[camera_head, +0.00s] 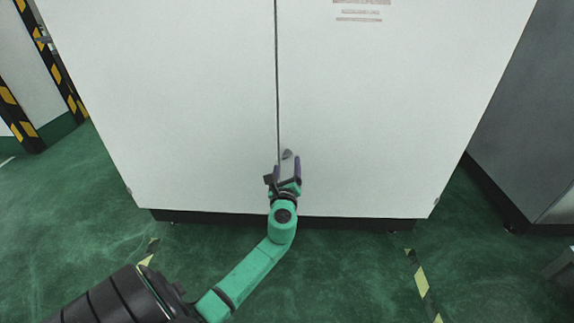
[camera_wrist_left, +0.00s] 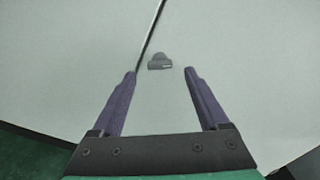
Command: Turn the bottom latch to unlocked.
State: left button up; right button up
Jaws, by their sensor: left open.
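The bottom latch (camera_head: 287,154) is a small dark grey piece on the white cabinet's right door, just right of the door seam. It also shows in the left wrist view (camera_wrist_left: 160,61), ahead of the fingertips and between their lines. My left gripper (camera_head: 285,168) is open, with its two purple fingers pointing at the cabinet just below the latch. In the left wrist view the gripper (camera_wrist_left: 161,72) has nothing between its fingers, and no contact with the latch shows. My right gripper is not in view.
The white cabinet (camera_head: 180,110) fills the middle, with a dark base along the green floor (camera_head: 350,270). A grey cabinet (camera_head: 530,110) stands at the right. Yellow-black striped posts (camera_head: 50,60) stand at the left. Floor in front is mostly clear.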

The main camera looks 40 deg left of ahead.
aim_at(287, 157)
pick_arm(q)
jog(key=x, duration=0.4)
jog(key=shift+b, duration=0.35)
jog(key=shift+s, duration=0.1)
grip_shut()
